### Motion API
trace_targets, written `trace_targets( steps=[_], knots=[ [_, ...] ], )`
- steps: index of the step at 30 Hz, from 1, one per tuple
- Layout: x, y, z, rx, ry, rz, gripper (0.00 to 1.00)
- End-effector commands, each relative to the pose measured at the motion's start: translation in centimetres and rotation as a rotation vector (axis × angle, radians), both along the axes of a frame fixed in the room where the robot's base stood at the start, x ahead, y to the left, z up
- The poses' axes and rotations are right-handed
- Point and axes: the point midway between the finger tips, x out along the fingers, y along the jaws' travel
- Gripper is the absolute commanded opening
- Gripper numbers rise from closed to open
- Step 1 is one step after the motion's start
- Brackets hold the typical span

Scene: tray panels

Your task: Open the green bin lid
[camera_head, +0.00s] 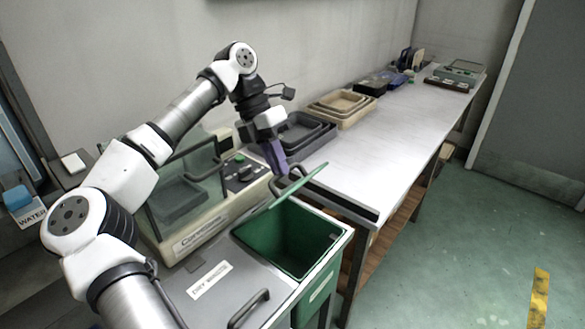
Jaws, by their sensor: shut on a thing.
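The green bin (285,250) is set in the counter at lower centre, and its dark green inside shows. My gripper (278,170), with purple fingers, is shut on this handle. The fingertips partly hide where they meet it.
A neighbouring grey lid labelled "DRY WASTE" (190,285) is closed, its handle (250,308) sticking up. A machine with a clear cover (185,180) stands left of my gripper. Stacked trays (300,130) line the wall. The white bench (365,150) beyond is mostly clear.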

Motion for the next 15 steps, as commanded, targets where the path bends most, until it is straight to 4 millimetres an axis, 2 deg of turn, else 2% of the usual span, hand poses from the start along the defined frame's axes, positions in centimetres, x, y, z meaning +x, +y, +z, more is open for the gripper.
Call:
trace_targets(
  steps=[1,4,15],
  knots=[
    [0.8,1.5,-0.3,0.016,0.008,0.022,0.00],
    [1.6,2.8,0.1,0.017,0.010,0.024,0.00],
    [3.7,5.9,0.0,-0.046,0.056,0.022,0.00]
  ],
)
